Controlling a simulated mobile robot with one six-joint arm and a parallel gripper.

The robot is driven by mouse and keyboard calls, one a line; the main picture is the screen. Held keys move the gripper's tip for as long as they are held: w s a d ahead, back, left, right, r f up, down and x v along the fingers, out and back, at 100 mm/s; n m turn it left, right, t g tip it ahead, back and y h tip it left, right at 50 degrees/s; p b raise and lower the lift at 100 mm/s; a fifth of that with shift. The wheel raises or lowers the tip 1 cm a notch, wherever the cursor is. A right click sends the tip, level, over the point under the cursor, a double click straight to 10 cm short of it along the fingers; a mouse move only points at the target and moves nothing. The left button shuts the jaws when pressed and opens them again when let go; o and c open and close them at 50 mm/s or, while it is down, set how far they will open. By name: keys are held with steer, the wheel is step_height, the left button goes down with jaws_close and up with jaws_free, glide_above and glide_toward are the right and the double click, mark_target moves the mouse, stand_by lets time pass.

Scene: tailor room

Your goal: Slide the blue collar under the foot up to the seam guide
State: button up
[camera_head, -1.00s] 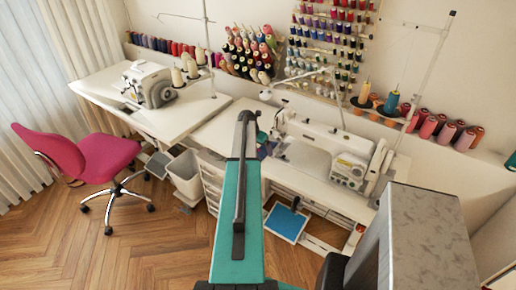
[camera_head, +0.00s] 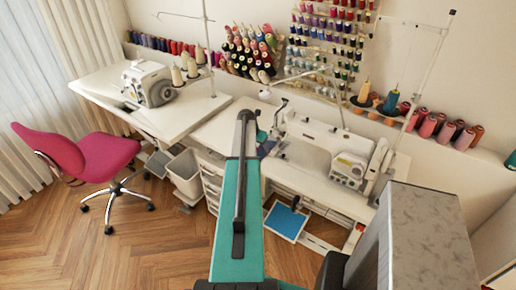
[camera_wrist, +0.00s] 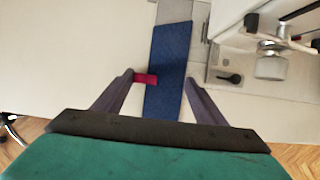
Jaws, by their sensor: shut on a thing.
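In the wrist view a long dark blue collar (camera_wrist: 169,62) lies lengthwise between the two fingers of my gripper (camera_wrist: 159,78), which is shut on it. A small magenta piece (camera_wrist: 145,79) sits between the left finger and the collar's left edge; I cannot tell whether it is the seam guide. The collar's far end lies over a grey metal strip (camera_wrist: 204,15). Metal parts of the sewing machine (camera_wrist: 271,65) are to the right, apart from the collar. The foot is not clearly identifiable. In the head view the sewing machine (camera_head: 325,139) stands right of my arm, which hides most of the gripper.
A white table (camera_wrist: 95,45) extends left of the collar. A second machine (camera_head: 148,83) stands on the left table. A thread stand (camera_head: 420,90) rises at the right. A pink chair (camera_head: 85,155) and a waste bin (camera_head: 184,172) stand on the floor.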

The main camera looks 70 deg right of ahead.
steer(key=shift+s+a, duration=0.25)
steer(key=shift+s, duration=0.65)
steer(key=shift+s+a, duration=0.25)
steer(key=shift+s, duration=0.6)
steer(key=o, duration=1.1)
steer(key=shift+c, duration=0.2)
steer(key=shift+r, duration=0.15)
steer(key=shift+a+r, duration=0.25)
steer(key=shift+r, duration=0.15)
steer(key=b+v, duration=0.4)
steer(key=v, duration=0.8)
steer(key=shift+r, duration=0.3)
steer(key=shift+w, duration=0.1)
